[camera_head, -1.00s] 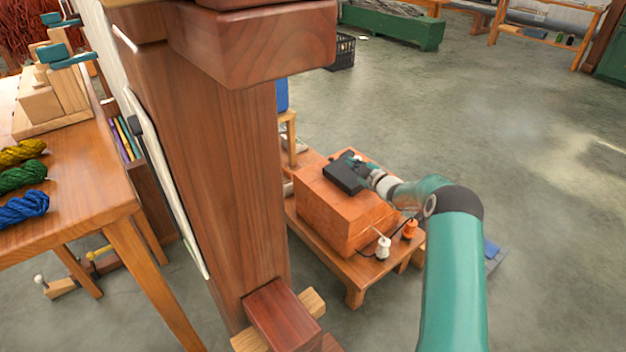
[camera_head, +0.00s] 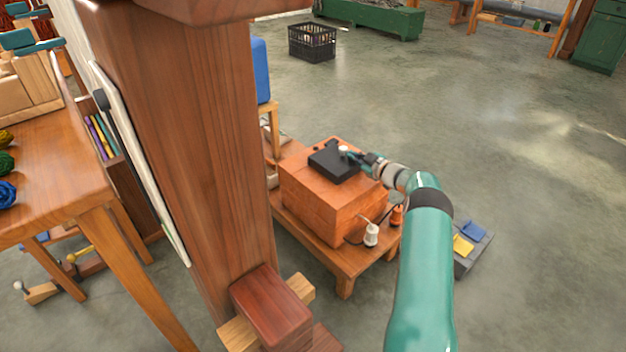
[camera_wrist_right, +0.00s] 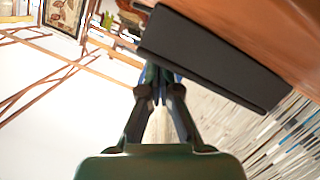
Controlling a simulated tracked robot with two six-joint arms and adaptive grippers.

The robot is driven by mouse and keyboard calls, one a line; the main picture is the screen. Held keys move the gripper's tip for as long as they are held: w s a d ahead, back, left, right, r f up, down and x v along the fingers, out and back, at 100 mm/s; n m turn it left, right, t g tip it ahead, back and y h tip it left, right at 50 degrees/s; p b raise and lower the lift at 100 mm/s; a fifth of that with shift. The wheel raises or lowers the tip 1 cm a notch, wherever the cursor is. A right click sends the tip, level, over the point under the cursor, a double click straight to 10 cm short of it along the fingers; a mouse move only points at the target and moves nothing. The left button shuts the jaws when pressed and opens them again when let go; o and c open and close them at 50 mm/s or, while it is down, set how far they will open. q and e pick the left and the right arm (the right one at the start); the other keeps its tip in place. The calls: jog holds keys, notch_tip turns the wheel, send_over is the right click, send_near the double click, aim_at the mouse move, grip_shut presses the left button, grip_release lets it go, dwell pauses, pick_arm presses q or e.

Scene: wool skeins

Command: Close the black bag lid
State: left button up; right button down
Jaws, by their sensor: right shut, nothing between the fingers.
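The black bag (camera_head: 329,164) is a small, dark, boxy shape on top of the orange-brown wooden box (camera_head: 335,215). I cannot clearly tell its lid from its body in the head view, nor how far the lid stands open. My right gripper (camera_head: 352,154) is at the bag's right rear edge, with its arm coming in from the right. In the right wrist view the gripper (camera_wrist_right: 158,84) has its fingers together and empty, close beside a long black panel (camera_wrist_right: 210,60) of the bag. The fingertips are partly hidden there, so contact is unclear. My left gripper is not in view.
The box stands on a low wooden table (camera_head: 343,272), with white (camera_head: 371,236) and orange (camera_head: 397,216) spools and a cord at its front. A thick wooden post (camera_head: 190,130) stands to the left. A dark tray with cards (camera_head: 473,247) lies at right. Open floor lies beyond.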

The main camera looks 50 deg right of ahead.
jog(key=shift+s+d+f, duration=0.15)
jog(key=shift+f, duration=0.25)
jog(key=r+p, duration=0.1)
jog(key=r, duration=0.1)
jog(key=r+p, duration=0.2)
jog(key=r, duration=0.1)
jog(key=shift+w+r, duration=0.25)
jog(key=shift+r, duration=0.05)
jog(key=d+p+v, duration=0.1)
jog(key=p+v, duration=0.1)
jog(key=v, duration=0.8)
jog(key=shift+s+f, duration=0.35)
jog(key=shift+f, duration=0.05)
